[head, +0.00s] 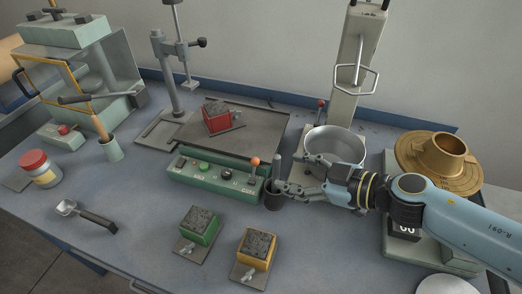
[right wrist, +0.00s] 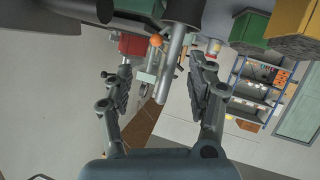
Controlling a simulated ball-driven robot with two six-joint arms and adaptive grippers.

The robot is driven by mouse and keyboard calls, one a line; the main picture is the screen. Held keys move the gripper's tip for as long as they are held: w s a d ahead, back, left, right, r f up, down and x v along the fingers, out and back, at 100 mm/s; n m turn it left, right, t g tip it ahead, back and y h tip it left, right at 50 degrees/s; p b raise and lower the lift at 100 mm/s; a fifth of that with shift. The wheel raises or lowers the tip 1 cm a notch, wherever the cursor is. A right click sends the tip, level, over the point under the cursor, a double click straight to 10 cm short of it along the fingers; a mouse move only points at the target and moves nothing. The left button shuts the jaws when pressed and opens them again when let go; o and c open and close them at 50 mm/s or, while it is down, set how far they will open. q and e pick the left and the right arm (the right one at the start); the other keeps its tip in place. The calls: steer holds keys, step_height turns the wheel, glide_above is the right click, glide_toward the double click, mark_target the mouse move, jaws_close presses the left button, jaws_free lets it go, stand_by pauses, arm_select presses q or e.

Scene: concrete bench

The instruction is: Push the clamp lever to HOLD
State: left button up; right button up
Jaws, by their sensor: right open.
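The lever with the orange ball knob (head: 254,162) stands up from the right end of the green control box (head: 205,178); I take it as the clamp lever, and no HOLD label is readable. The orange knob also shows in the right wrist view (right wrist: 155,40), beyond the fingers. My right gripper (head: 288,172) is open, just right of the lever and apart from it. A grey rod (head: 278,163) stands in a dark cup (head: 273,198) by the fingertips. In the right wrist view the rod (right wrist: 172,65) appears between the fingers; contact cannot be told. My left gripper is not in view.
A metal pot (head: 334,145) stands behind my right gripper. A red mould (head: 217,118) sits on the plate behind the box; green (head: 199,227) and yellow (head: 255,250) moulds stand in front. A brass ring piece (head: 440,158) is at right. The front left bench is mostly clear.

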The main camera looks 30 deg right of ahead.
mark_target(256, 164)
steer(key=x, duration=0.5)
steer(key=shift+a+r, duration=0.15)
steer(key=shift+a, duration=0.05)
steer(key=b+x, duration=0.1)
steer(key=x, duration=0.3)
steer(key=shift+d, duration=0.1)
steer(key=shift+w+a+f, duration=0.25)
steer(key=shift+w, duration=0.15)
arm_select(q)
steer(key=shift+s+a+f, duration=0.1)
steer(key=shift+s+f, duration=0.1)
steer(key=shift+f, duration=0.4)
arm_select(e)
steer(key=c, duration=0.4)
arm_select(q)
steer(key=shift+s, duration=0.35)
arm_select(e)
steer(key=shift+s, duration=0.1)
steer(key=c, duration=0.8)
steer(key=shift+o, duration=0.2)
